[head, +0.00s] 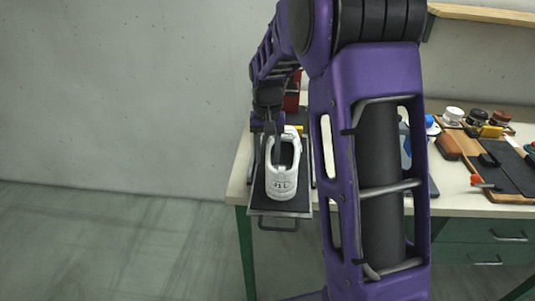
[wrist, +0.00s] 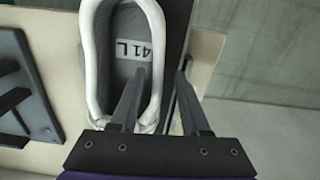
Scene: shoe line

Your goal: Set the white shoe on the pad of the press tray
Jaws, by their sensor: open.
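The white shoe (head: 283,180) sits upright on the dark press tray (head: 264,206) at the table's left end. In the wrist view the shoe (wrist: 95,75) shows its opening from above, with a "41 L" label on the insole. My gripper (head: 279,155) is at the shoe's opening. In the wrist view my gripper (wrist: 162,76) is open, one finger over the inside of the shoe and the other outside its right wall. The wall lies between the fingers. The pad under the shoe is mostly hidden, and I cannot tell how exactly the shoe is centred.
The tray's handle (head: 279,225) juts past the table's front edge. A red thing (head: 292,101) stands behind the tray, partly hidden by my arm. Boards with tools and small jars (head: 453,115) fill the table's right side. Open floor (head: 110,245) lies to the left.

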